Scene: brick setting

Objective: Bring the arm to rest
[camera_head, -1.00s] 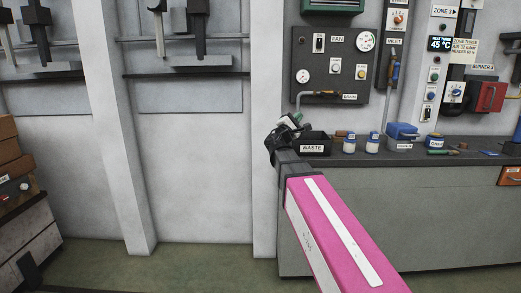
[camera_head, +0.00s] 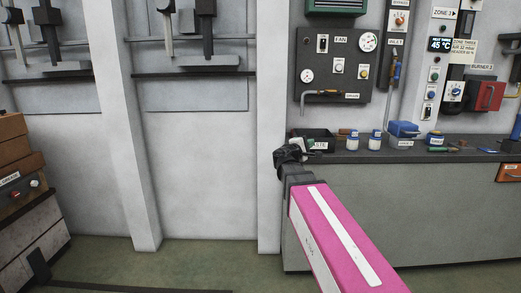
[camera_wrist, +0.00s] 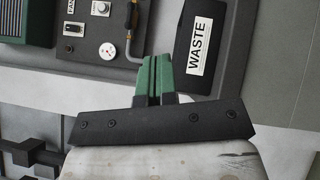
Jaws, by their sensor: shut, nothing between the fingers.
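My arm, with a pink link, reaches forward from the bottom right in the head view. My gripper (camera_head: 297,142) is at its far end, in front of the left end of the bench, and mostly hidden there behind the dark wrist. In the wrist view my gripper (camera_wrist: 157,62) shows two green fingers side by side, shut with nothing held. The black waste bin (camera_wrist: 209,45) lies to the right of the fingertips in that view, apart from them. In the head view the bin (camera_head: 325,138) stands just behind the wrist, its label partly covered.
The grey bench (camera_head: 400,205) runs along the wall at right, with white jars (camera_head: 375,141) and a blue box (camera_head: 404,130) on it. A dark fan panel (camera_head: 335,65) hangs above. A brown cabinet (camera_head: 15,160) is at far left. Floor between is clear.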

